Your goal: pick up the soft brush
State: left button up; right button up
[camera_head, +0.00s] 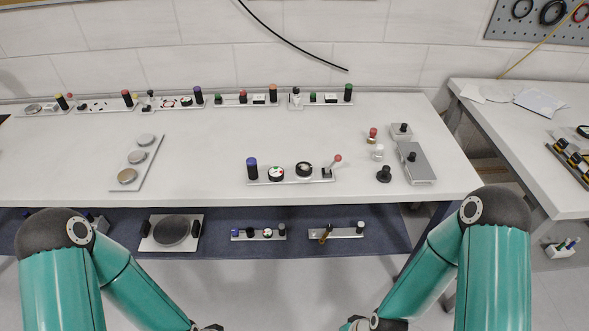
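I cannot make out a soft brush for certain. A short brown stick-like piece (326,234) sits on a plate on the lower shelf. A small white holder (560,250) with thin coloured items stands at the far right, low down. All are too small to identify. My two teal arms come in from the bottom left and bottom right. Their ends run off the bottom edge, so both grippers are out of view.
The white table (210,170) carries a back row of fixture plates, a three-disc plate (138,160), a knob panel (291,177) and a grey box (417,164). Its middle is clear. A dark shelf (345,215) lies below. A side table (500,125) stands right.

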aim_at(377, 156)
jog(key=u, duration=0.05)
jog(key=i, duration=0.85)
jog(key=z, duration=0.1)
